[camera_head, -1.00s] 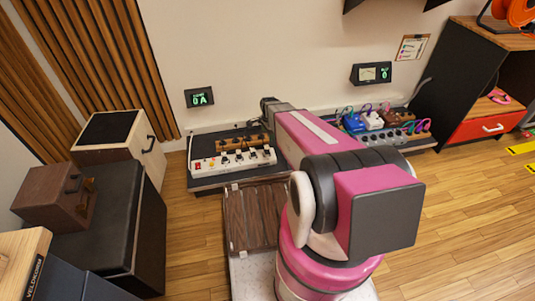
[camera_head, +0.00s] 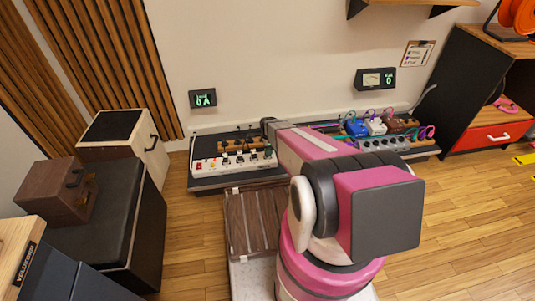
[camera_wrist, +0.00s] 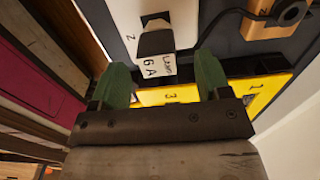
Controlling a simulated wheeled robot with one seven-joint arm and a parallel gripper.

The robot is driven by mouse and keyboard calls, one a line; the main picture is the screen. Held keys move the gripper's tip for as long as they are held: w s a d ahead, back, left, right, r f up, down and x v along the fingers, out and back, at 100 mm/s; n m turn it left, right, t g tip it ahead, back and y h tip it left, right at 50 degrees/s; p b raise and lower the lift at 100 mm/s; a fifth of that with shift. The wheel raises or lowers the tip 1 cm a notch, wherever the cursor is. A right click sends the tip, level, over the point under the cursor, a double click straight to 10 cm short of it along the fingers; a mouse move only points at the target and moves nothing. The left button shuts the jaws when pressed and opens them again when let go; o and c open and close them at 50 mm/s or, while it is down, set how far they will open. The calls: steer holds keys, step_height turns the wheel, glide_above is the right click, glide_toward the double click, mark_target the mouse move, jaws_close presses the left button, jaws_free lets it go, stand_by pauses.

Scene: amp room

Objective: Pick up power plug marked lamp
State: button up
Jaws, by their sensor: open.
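In the head view the white power strip (camera_head: 232,162) holds several dark plugs on the low shelf. I cannot tell which one is the lamp plug there, and the fingers are not clear in that view.
A yellow strip (camera_wrist: 172,96) marked 3 and 1 lies just beyond the fingers in the wrist view. Pedals (camera_head: 376,126) stand right of my arm. A display (camera_head: 203,99) hangs above.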

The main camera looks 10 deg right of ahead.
step_height(320, 180, down, 4)
steer(key=shift+s+a+f, duration=0.1)
steer(key=c, duration=1)
